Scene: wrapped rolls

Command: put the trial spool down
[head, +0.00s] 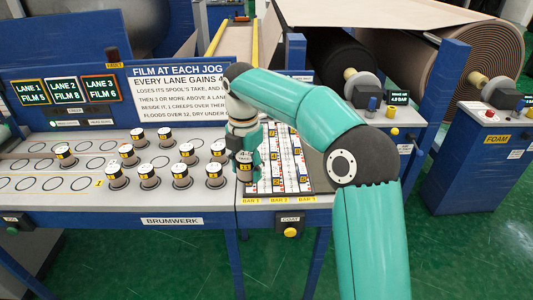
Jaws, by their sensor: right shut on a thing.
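My right arm reaches in from the lower right, and its gripper (245,154) points down, shut on a dark spool with a pale label (245,171). The held spool is upright at the left edge of the patterned bar panel (292,185), beside the lane board (205,203). I cannot tell whether its base touches the surface. Several other dark spools with white tops stand on the board, such as one at its front right (215,177) and one at its back (164,137). My left gripper is not in view.
Empty printed circles (80,184) lie on the left of the board. A sign panel (178,92) and three lane displays (64,91) rise behind it, reading film 5, 8 and 6. The COAT button (290,232) is on the front edge. Large rolls (478,65) stand behind right.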

